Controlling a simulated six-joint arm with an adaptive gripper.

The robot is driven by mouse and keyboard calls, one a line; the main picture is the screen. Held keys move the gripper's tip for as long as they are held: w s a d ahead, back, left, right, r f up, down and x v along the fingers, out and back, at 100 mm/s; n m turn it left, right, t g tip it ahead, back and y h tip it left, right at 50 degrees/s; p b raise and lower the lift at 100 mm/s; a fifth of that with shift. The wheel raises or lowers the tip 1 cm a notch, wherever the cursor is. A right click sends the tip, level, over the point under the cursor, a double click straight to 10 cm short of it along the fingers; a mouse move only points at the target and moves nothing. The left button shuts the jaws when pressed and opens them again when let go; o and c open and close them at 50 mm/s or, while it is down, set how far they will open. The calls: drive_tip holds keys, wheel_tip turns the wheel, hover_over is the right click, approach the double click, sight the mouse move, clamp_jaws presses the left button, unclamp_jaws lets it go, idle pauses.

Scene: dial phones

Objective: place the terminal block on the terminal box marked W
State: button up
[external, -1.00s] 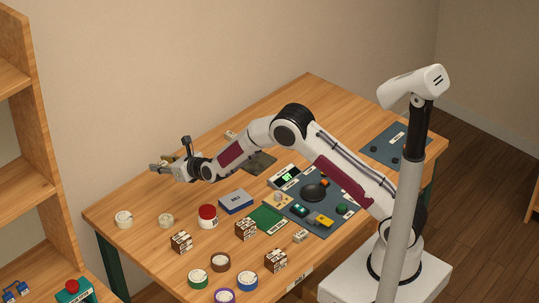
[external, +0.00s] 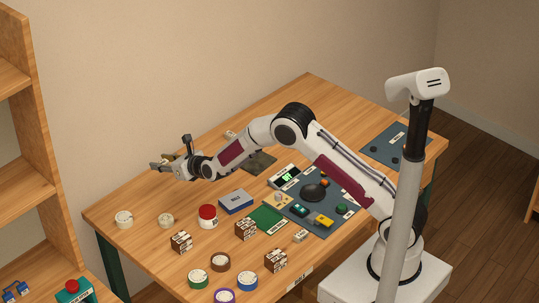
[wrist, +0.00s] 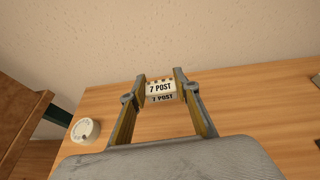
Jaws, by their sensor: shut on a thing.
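My gripper (external: 163,164) is at the far left of the table, held out in the air near the wall side. In the wrist view my gripper (wrist: 160,80) is shut on a small pale terminal block (wrist: 161,88) marked "7 POST", with a row of small brownish posts on top. The block is between the fingertips, with wooden tabletop and wall behind it. In the external view I cannot make the block out clearly. No box with a readable W shows; the labels in the external view are too small to read.
A white roll (wrist: 86,131) lies left of the gripper. A dark mat (external: 325,226) holds small devices. The back of the table is fairly clear.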

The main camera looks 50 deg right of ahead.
drive_tip(key=w+d+r+m+g+h, duration=0.1)
drive_tip(key=w+d+m+h, duration=0.25)
drive_tip(key=d, duration=1.05)
drive_tip(key=w+d+r+m+h, duration=0.1)
drive_tip(key=w+d+m+h, duration=0.2)
drive_tip(key=d, duration=1.1)
drive_tip(key=s+d+r+m+g+h, duration=0.1)
drive_tip(key=s+d+m+g+h, duration=0.2)
drive_tip(key=d, duration=0.8)
drive_tip(key=s+d+r+m+g+h, duration=0.2)
drive_tip(key=s+d+m+g+h, duration=0.2)
drive_tip(key=s+d, duration=0.3)
drive_tip(key=shift+s+d+m, duration=0.25)
drive_tip(key=shift+d+m, duration=0.2)
drive_tip(key=shift+d, duration=2.2)
drive_tip(key=shift+f, duration=0.1)
drive_tip(key=shift+f, duration=3.1)
drive_tip(key=shift+f, duration=1.85)
